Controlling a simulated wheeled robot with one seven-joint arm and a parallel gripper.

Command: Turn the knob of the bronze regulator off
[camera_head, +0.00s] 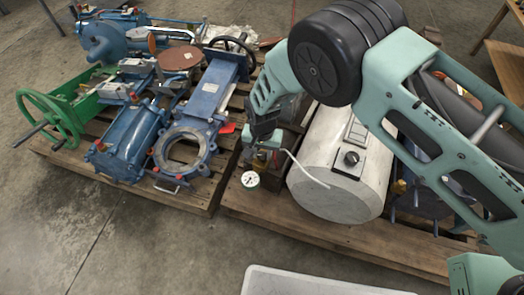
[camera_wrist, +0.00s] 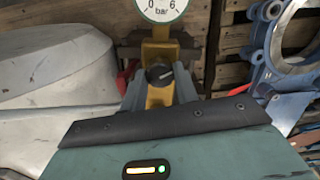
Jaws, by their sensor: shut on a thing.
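The bronze regulator (camera_wrist: 158,97) shows in the wrist view as a yellowish body with a round white pressure gauge (camera_wrist: 160,7) at the top edge, marked in bar. Its black knob (camera_wrist: 158,74) faces the camera, with a pale mark pointing right. My gripper (camera_wrist: 159,90) has its grey fingers on either side of the knob and is shut on it. In the head view my gripper (camera_head: 265,137) reaches down onto the regulator, whose gauge (camera_head: 250,180) shows below. The arm hides most of the regulator's body there.
A pale cylindrical tank (camera_head: 315,170) with its own black knob stands close right of the gripper. A blue valve (camera_head: 205,105) and a green handwheel (camera_head: 50,117) lie on the left pallet. A white tray (camera_head: 300,280) is in front. Open floor lies at lower left.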

